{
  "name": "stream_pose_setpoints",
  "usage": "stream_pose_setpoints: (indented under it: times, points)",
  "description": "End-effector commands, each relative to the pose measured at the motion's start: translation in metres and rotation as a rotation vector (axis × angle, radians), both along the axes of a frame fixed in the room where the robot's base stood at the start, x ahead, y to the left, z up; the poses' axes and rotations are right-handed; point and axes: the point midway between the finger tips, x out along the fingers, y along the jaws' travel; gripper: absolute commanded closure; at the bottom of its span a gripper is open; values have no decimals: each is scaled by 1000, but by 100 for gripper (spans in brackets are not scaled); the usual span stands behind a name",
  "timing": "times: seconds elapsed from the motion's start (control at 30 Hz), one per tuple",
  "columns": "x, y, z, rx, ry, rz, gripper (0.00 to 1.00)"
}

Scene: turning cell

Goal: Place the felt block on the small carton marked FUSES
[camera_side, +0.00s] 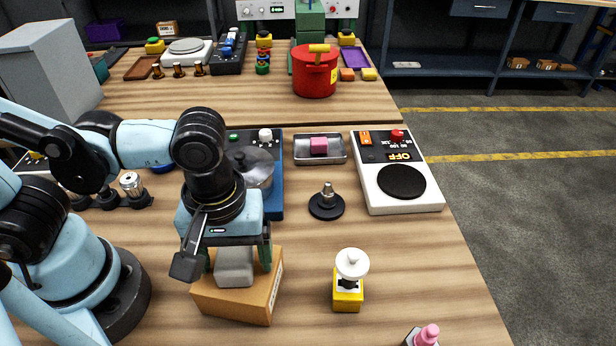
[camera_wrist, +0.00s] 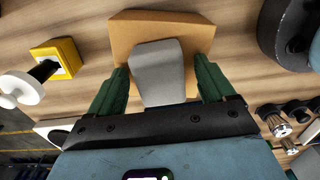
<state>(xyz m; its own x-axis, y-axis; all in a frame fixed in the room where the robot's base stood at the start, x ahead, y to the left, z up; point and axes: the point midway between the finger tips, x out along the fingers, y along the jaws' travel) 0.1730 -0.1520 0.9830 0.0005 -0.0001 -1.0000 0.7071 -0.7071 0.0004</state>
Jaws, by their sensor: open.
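The grey felt block (camera_side: 234,268) rests on top of the small brown carton (camera_side: 274,288) at the front of the table in the side view. The carton's lettering is too small to read. In the wrist view, the block (camera_wrist: 158,72) lies over the carton (camera_wrist: 193,38), with carton top showing around it. My gripper (camera_side: 238,262) is over the carton, its green fingers on either side of the block. In the wrist view, my gripper (camera_wrist: 160,84) is open, with a gap between each finger and the block.
A yellow-based device with a white knob (camera_side: 349,280) stands right of the carton. A black-based metal post (camera_side: 327,202) is behind it. A pot (camera_side: 250,167) on a blue unit stands behind my gripper. A white hotplate (camera_side: 399,172) is at the right edge.

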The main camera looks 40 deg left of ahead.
Motion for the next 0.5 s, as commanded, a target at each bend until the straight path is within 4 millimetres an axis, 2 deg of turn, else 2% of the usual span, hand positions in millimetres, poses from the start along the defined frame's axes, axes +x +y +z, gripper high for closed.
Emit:
stream_pose_setpoints:
  times: [0.27,0.5]
  points:
    - [0,0,5,0,0,0,17]
    - [0,0,28,0,0,0,17]
